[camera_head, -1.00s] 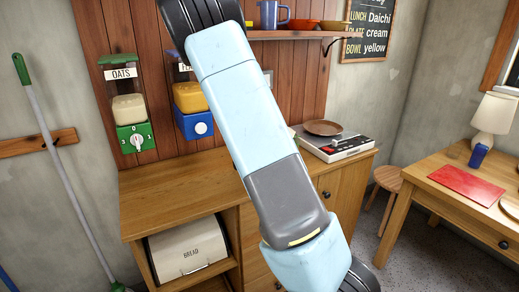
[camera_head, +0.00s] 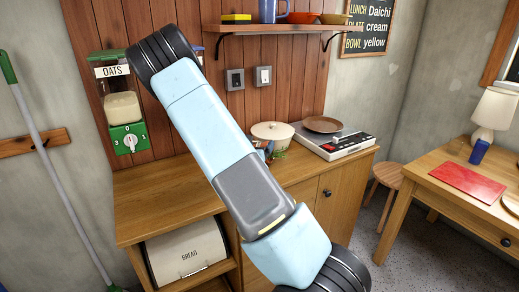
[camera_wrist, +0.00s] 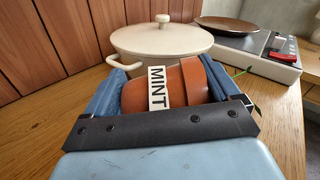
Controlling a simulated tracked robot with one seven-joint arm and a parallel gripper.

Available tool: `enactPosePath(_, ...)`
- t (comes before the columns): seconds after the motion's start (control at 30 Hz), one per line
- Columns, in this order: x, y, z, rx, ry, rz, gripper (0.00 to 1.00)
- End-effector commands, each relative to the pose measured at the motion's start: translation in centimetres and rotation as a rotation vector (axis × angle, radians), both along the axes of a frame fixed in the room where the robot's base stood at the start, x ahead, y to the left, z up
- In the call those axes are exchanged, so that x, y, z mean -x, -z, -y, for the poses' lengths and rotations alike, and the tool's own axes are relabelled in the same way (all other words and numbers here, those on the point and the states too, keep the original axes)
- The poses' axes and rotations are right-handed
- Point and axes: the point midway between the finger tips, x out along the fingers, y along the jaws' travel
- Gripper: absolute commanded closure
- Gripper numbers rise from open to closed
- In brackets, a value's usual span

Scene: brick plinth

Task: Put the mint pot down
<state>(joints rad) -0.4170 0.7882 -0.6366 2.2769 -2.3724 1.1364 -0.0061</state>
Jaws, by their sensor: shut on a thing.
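The mint pot (camera_wrist: 188,82) is a terracotta pot with a white MINT label. A bit of green shows at the right finger. The pot is low over the wooden worktop (camera_head: 165,185), in front of a cream lidded pot (camera_wrist: 160,45); I cannot tell whether it touches the wood. In the head view my arm hides most of the gripper.
A hob (camera_head: 335,142) with a brown pan (camera_head: 322,124) stands right of the cream pot. The oats dispenser (camera_head: 122,107) hangs on the wall at left. The left worktop is clear. A shelf (camera_head: 285,29) with dishes is above; a bread bin (camera_head: 187,250) sits below.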

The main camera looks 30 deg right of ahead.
Motion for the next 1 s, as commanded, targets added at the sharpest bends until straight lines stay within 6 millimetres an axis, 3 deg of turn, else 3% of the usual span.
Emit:
enactPosePath(0.1, -0.1, 1.0, -0.1, 0.0, -0.002, 0.0, 0.64)
enactPosePath(0.43, -0.1, 1.1, -0.2, -0.001, -0.004, 0.001, 0.64)
enactPosePath(0.47, -0.1, 1.2, -0.2, 0.0, -0.004, 0.0, 0.08)
enactPosePath(0.53, -0.1, 1.1, -0.2, 0.0, -0.004, 0.0, 0.01)
enactPosePath(0.83, 0.0, 1.0, -0.4, -0.001, -0.005, 0.001, 0.0)
enactPosePath(1.0, 1.1, 1.0, -1.6, -0.002, -0.006, 0.001, 0.0)
